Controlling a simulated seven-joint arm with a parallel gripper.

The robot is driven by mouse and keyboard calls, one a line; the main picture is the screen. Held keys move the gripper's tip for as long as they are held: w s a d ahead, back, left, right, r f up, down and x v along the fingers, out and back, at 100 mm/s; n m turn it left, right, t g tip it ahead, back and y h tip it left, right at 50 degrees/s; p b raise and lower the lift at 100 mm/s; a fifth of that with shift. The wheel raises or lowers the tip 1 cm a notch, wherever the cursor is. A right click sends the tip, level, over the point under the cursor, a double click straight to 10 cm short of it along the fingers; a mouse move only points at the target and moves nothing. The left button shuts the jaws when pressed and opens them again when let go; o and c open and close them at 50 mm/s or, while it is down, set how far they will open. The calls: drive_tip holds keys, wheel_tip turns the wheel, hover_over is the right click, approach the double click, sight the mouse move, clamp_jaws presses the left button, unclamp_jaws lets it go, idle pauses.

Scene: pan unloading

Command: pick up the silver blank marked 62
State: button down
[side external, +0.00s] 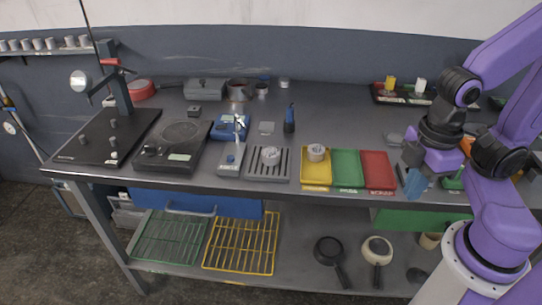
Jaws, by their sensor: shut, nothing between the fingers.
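A silver cylindrical piece (270,156) sits on the grey slotted tray (254,172) near the front edge of the bench. Another silver-grey round piece (316,152) sits on the yellow tray (315,178). Any marking on either is too small to read, so I cannot tell which is marked 62.
Green (347,168) and red trays (377,172) adjoin the yellow one. Left stand a small upright instrument (232,157), a black hotplate (172,146) and a dark board with a stand (105,137). A dark blue bottle (290,119) stands behind.

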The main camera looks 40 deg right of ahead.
drive_tip(key=shift+c, duration=1.7)
unclamp_jaws()
drive_tip(key=w+a+f+n+t+h, duration=0.1)
drive_tip(key=w+a+n+h, duration=0.3)
drive_tip(key=w, duration=0.5)
drive_tip(key=w+a+n+t+h, duration=0.1)
drive_tip(key=w+a+n+h, duration=0.15)
drive_tip(key=w+a, duration=0.55)
drive_tip(key=n+t+h, duration=0.4)
drive_tip(key=h, duration=0.2)
approach(269, 154)
drive_tip(key=x, duration=0.4)
drive_tip(key=shift+w, duration=0.2)
drive_tip(key=shift+s+x, duration=0.2)
drive_tip(key=shift+x, duration=2.35)
